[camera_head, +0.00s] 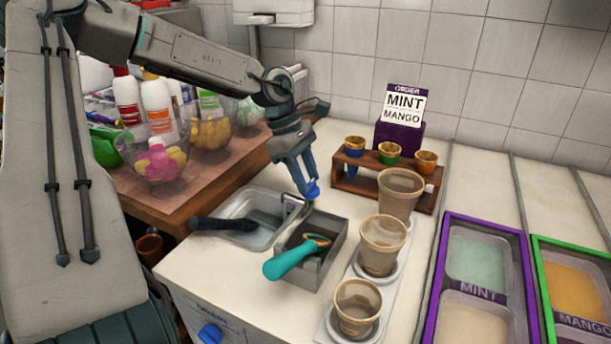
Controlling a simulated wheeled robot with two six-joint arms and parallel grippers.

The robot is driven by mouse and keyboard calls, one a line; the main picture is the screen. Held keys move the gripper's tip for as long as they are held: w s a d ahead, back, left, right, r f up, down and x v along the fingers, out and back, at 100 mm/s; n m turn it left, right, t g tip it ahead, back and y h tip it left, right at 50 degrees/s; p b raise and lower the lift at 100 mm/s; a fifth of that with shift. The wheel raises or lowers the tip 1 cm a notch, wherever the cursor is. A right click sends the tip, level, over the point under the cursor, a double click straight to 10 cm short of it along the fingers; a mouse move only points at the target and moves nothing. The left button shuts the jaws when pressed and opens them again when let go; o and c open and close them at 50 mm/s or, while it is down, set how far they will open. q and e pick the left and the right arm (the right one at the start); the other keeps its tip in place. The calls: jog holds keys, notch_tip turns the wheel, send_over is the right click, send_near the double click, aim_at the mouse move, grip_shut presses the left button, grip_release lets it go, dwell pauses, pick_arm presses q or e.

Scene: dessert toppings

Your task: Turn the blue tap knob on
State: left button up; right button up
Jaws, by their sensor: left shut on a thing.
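The blue tap knob (313,190) sits at the top of the grey tap (297,203) beside the small metal sink (240,210). My left gripper (308,187) reaches down from above and is shut on the blue knob. Its fingers hide part of the knob, so I cannot tell how far it is turned. I cannot make out any water at the spout. My right gripper is not in view.
A grey box (330,262) with a teal-handled scoop (290,260) stands close to the tap. A black handle (222,224) lies over the sink. Clear cups (381,245) and a wooden cone rack (382,183) stand right. Another blue knob (210,333) is on the counter front.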

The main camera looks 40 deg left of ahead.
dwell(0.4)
pick_arm(q)
jog(key=o, duration=1)
jog(key=v, duration=1)
jog(key=shift+r, duration=0.4)
jog(key=shift+a, duration=0.15)
